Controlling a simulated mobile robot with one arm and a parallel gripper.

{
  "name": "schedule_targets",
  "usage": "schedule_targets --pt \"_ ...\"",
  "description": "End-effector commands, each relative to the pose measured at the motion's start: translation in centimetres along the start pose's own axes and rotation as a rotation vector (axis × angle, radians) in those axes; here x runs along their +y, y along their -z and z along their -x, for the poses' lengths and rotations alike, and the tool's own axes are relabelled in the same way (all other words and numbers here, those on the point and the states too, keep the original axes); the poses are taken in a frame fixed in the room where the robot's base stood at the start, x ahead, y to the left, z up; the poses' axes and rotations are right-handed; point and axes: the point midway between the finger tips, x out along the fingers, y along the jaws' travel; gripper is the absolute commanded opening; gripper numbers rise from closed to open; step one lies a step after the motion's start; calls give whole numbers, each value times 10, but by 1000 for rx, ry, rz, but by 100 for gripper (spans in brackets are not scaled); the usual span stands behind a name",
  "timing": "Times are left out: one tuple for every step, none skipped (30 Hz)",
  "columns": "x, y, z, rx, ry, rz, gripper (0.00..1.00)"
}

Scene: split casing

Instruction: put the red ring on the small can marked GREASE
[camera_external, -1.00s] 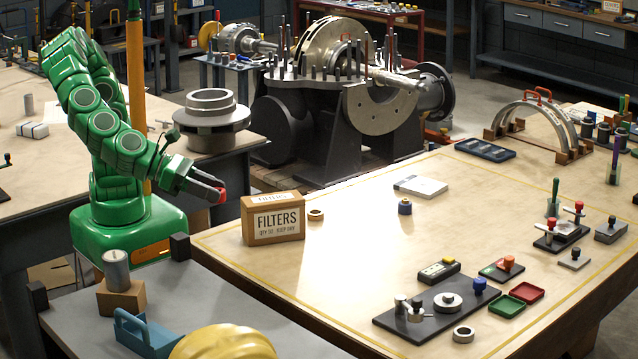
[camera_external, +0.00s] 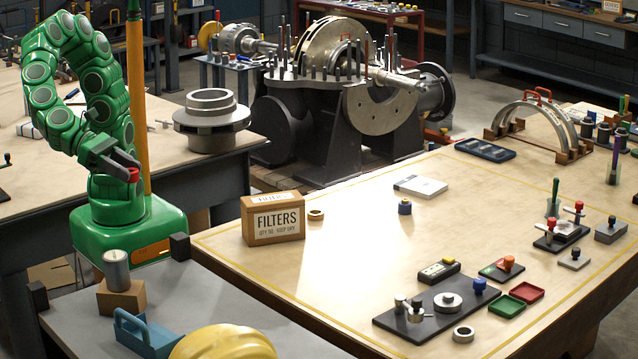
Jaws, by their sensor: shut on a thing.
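My gripper (camera_external: 131,167) is shut on the red ring (camera_external: 133,175), which shows at its fingertips. It holds the ring in the air in front of my green arm, close to my base. A small grey can (camera_external: 116,271) stands upright on a wooden block (camera_external: 121,299) on the grey bench, below and a little left of the gripper in the picture. I cannot read a marking on this can, so I cannot tell if it is the GREASE can. The ring and the can are apart.
The grey bench (camera_external: 210,300) also bears a blue tool holder (camera_external: 148,335), a yellow helmet (camera_external: 222,343) and dark blocks (camera_external: 180,246). A FILTERS box (camera_external: 272,219) stands on the wooden table to the right.

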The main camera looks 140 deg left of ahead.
Motion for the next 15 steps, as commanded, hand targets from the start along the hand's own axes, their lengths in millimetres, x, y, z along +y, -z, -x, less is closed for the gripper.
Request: schedule_targets --pt "-2 2 10 0 16 -5 12" --pt "-2 3 15 0 24 -8 12" --pt "-2 5 21 0 33 -11 12" --pt "-3 6 26 -1 40 -14 12" --pt "-3 7 31 -1 47 -16 12" --pt "-3 8 37 -1 55 -20 12" --pt "-2 9 40 -2 61 -22 12" --pt "-2 10 44 -2 67 -25 12" --pt "-2 12 49 -2 73 -28 12" --pt "-2 13 52 -2 77 -30 12" --pt "-2 14 54 -2 81 -32 12" --pt "-1 15 57 -2 85 -34 12" --pt "-1 16 59 -1 89 -36 12" --pt "-1 17 61 -1 92 -37 12" --pt "-1 17 63 -1 94 -39 12"
